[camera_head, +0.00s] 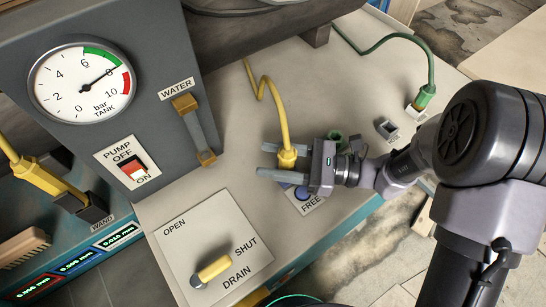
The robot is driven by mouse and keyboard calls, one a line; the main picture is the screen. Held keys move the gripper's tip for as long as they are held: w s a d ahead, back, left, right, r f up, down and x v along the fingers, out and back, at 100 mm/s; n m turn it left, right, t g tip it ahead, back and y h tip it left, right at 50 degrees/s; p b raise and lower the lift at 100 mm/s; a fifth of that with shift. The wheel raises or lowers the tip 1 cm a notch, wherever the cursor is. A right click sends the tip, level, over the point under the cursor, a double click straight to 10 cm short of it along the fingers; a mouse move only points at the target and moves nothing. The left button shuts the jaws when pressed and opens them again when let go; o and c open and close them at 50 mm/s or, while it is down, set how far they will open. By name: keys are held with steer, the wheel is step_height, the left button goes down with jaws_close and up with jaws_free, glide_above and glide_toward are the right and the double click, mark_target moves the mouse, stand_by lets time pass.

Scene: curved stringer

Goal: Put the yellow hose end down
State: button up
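The yellow hose (268,85) comes from the back of the bench and bends down to its thick yellow end (287,157). My gripper (278,162) reaches in from the right, with one grey finger on the far side of the hose end and one on the near side. The fingers look shut on the hose end, which is roughly upright. How high it is above the bench top (235,125) is hard to tell. A blue round mark (302,193) by the "FREE" label (311,204) shows partly below my gripper.
A green hose (430,65) ends in a socket at the back right. The gauge panel (150,45), water lever (195,130) and drain lever (211,271) are to the left.

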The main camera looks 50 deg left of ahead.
steer(key=shift+r, duration=0.25)
steer(key=p+v, duration=0.4)
steer(key=v, duration=0.8)
steer(key=shift+f, duration=0.1)
steer(key=shift+d+r, duration=0.2)
steer(key=shift+r, duration=0.05)
steer(key=d+r+n+t+h, duration=0.2)
steer(key=d+r+t+h, duration=0.2)
steer(key=d, duration=0.5)
steer(key=s+d+r+n+t+h, duration=0.1)
steer(key=d+r+t+h, duration=0.3)
steer(key=d+t, duration=0.3)
steer(key=s+d+r+n+t+h, duration=0.1)
steer(key=d+r+n+t+h, duration=0.1)
steer(key=d+r+t, duration=0.4)
steer(key=d+h, duration=0.1)
steer(key=d, duration=0.4)
steer(key=shift+n+h, duration=0.3)
steer(key=shift+h, duration=0.1)
steer(key=shift+a, duration=0.1)
